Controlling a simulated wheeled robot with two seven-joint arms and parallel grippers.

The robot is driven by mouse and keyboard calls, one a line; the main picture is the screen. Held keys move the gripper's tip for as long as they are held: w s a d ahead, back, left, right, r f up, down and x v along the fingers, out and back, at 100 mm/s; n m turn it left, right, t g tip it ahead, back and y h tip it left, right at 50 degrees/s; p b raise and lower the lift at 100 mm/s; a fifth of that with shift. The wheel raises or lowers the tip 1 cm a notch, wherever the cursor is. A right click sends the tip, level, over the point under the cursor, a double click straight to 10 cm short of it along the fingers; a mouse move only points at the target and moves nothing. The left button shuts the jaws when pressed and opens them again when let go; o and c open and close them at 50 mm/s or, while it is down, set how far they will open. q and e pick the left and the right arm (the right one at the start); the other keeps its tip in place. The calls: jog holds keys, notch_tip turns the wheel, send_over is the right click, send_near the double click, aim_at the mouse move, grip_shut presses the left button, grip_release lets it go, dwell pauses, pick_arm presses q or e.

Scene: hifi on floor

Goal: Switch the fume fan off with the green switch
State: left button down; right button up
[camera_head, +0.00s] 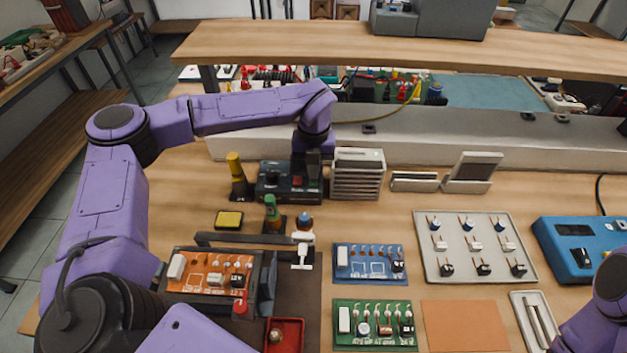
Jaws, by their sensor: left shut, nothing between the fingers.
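A pale grey slatted box (357,175), which looks like the fume fan, stands on the bench in front of the long grey ledge. Just left of it is a low black box (277,181) with a small red part on its front. My left gripper (312,172) points down at the right end of the black box, close beside the slatted box. It is shut and holds nothing. I cannot make out the green switch; my gripper covers part of this spot. I cannot tell whether the gripper touches anything. My right arm shows at the lower right edge, its gripper out of view.
An orange circuit board (212,271) sits in a holder in front. Blue (370,264) and green (374,325) boards and a parts tray (431,262) lie to the right.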

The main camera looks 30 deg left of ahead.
pick_arm(q)
jog(key=shift+f, duration=0.25)
jog(key=shift+r, duration=0.1)
jog(key=shift+r+p, duration=0.55)
jog(key=shift+r, duration=0.15)
notch_tip(320, 180, up, 6)
jog(key=p, duration=0.4)
jog(key=shift+f, duration=0.25)
jog(key=shift+f, duration=0.1)
